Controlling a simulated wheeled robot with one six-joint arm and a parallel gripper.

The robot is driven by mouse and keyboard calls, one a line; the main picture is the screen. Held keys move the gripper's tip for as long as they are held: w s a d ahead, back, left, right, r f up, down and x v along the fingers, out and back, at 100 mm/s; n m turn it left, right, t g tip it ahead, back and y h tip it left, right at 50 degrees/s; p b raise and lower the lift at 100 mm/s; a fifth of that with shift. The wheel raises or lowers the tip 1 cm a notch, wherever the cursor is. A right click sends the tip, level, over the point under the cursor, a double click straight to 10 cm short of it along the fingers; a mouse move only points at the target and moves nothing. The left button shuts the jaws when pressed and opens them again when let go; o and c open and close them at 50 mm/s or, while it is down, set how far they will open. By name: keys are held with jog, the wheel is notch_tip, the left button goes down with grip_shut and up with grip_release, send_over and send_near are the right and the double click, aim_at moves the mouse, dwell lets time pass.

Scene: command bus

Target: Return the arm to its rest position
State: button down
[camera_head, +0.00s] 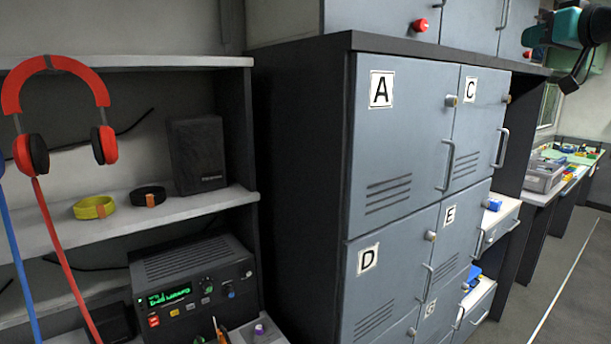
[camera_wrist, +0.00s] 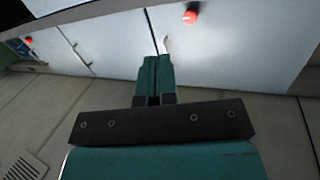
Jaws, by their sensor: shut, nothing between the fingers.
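My arm shows at the top right of the head view, teal and black, in front of the upper cabinets. My gripper shows in the wrist view (camera_wrist: 154,75), teal with a dark crossbar behind the fingers. Its two fingers are together with nothing between them. In the wrist view the fingers point toward pale cabinet doors (camera_wrist: 235,45). I cannot tell whether the fingertips touch the doors.
Grey lockers (camera_head: 405,140) marked with letters stand in the middle. Left of them, a shelf (camera_head: 180,208) holds a black speaker (camera_head: 197,155) and cable rolls; red headphones (camera_head: 62,65) hang in front. A radio (camera_head: 192,285) sits below. Open floor (camera_head: 560,280) lies right.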

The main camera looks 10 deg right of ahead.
jog(key=s+a+f+n+g+y+b, duration=0.1)
jog(key=a+f+g, duration=0.2)
jog(key=a+f, duration=0.55)
jog(key=s+a+f+n+g+y, duration=0.15)
jog(key=a+f, duration=0.35)
jog(key=a, duration=0.7)
jog(key=s+a+f+g+y+b, duration=0.15)
jog(key=a+f+g, duration=0.35)
jog(key=a, duration=0.5)
jog(key=s+a+f+n+g, duration=0.1)
jog(key=s+a+f+g, duration=0.1)
jog(key=s+f, duration=0.4)
jog(key=s+a+f+n+g+h+b, duration=0.1)
jog(key=s+a+f+g, duration=0.2)
jog(key=s, duration=0.8)
jog(key=s+a+f+n+g, duration=0.2)
jog(key=s+a+f, duration=0.4)
jog(key=s+f, duration=0.3)
notch_tip(320, 180, down, 2)
jog(key=shift+a+h, duration=0.25)
jog(key=shift+h, duration=0.05)
jog(key=shift+w+g, duration=0.15)
jog(key=shift+g, duration=0.1)
